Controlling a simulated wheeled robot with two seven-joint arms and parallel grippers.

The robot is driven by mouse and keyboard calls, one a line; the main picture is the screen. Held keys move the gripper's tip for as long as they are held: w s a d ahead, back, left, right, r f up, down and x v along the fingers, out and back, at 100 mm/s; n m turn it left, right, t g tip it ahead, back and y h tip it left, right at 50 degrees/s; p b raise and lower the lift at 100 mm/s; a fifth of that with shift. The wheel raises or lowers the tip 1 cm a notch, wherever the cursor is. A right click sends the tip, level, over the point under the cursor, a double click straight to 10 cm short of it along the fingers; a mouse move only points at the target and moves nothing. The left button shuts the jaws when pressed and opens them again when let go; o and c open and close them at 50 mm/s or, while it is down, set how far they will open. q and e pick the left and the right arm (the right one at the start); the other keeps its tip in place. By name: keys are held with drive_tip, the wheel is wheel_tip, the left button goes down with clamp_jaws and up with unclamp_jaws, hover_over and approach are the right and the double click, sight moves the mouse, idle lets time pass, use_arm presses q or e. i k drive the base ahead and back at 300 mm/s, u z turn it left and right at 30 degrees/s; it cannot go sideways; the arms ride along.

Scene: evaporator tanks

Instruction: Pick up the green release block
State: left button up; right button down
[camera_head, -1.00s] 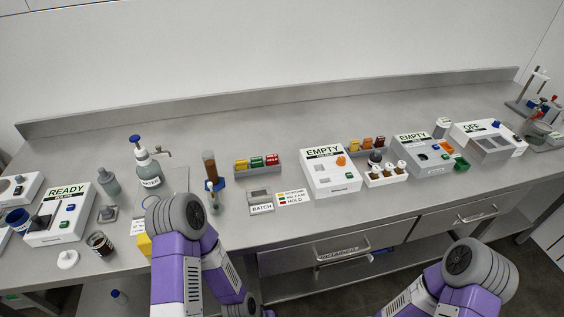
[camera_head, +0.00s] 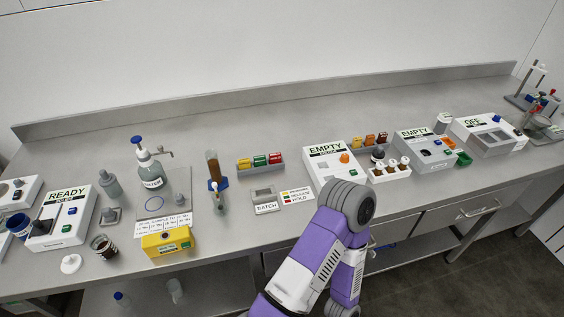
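The green release block (camera_head: 260,161) sits in a small grey tray (camera_head: 261,169), between a yellow block (camera_head: 244,164) and a red block (camera_head: 276,158). The tray is on the bench near the middle, behind the batch stand. A legend card (camera_head: 297,196) beside that stand shows yellow, green and red marks, with green reading release. One purple and grey arm of mine rises from the bottom centre, in front of the bench. Neither gripper shows, so nothing is seen touching the green block.
The batch stand (camera_head: 265,200) is in front of the tray. A tube stand (camera_head: 215,182) is to its left and a white EMPTY device (camera_head: 331,168) to its right. A yellow box (camera_head: 167,241) is near the front edge. A second block tray (camera_head: 370,143) is farther right.

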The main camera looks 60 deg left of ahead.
sight(260, 160)
drive_tip(key=k, duration=0.75)
drive_tip(key=u, duration=1.25)
drive_tip(key=i, duration=0.4)
